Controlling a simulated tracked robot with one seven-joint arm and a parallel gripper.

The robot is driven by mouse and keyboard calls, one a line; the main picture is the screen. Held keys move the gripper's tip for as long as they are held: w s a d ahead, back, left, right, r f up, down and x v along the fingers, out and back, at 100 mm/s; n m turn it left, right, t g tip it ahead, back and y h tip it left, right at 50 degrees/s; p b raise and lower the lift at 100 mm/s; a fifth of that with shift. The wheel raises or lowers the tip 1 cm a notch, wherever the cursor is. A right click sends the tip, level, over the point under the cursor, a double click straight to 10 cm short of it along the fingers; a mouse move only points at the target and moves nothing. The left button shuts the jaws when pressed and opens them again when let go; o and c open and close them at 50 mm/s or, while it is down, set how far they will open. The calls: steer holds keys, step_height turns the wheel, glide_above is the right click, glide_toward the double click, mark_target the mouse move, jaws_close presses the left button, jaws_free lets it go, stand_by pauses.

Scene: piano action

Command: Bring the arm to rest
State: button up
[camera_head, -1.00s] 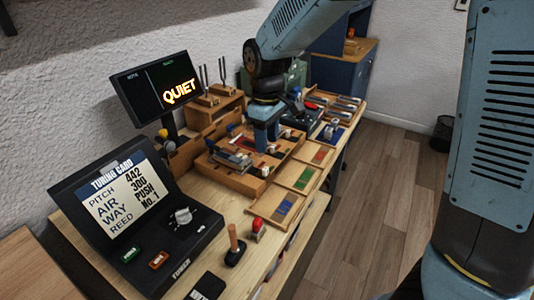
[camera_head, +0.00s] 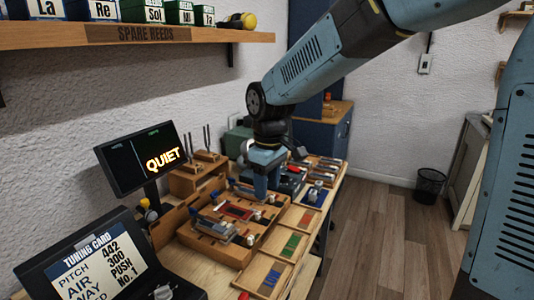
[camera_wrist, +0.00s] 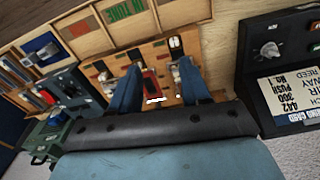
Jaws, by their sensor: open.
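My gripper (camera_wrist: 157,98) shows in the wrist view with its two blue fingers apart and nothing between them. It is above the wooden piano action tray (camera_wrist: 118,62), and a red piece on the tray shows in the gap beyond the fingers. In the head view my gripper (camera_head: 262,188) points down over the same tray (camera_head: 222,250), in front of the tuning forks; its fingertips are partly hidden there. My blue arm reaches in from the upper right.
A monitor reading QUIET (camera_head: 143,158) and a tuning card box (camera_head: 100,265) stand at left. A shelf (camera_head: 130,36) with reed boxes hangs above. Wooden trays with coloured patches (camera_head: 292,245) line the bench's right side. The floor at right is clear up to a black bin (camera_head: 430,185).

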steer(key=s+d+r+m+t, duration=0.1)
steer(key=s+d+r+m, duration=0.2)
steer(key=d, duration=0.5)
steer(key=s+d+r+m+t, duration=0.1)
steer(key=s+d+r+m, duration=0.2)
steer(key=d, duration=0.4)
steer(key=s+d+r+m+t, duration=0.2)
steer(key=s+d+m, duration=0.3)
steer(key=s+d, duration=0.4)
steer(key=shift+s+d+m+t, duration=0.15)
steer(key=shift+d+m+t, duration=0.15)
steer(key=shift+d+t, duration=0.35)
steer(key=shift+r, duration=0.1)
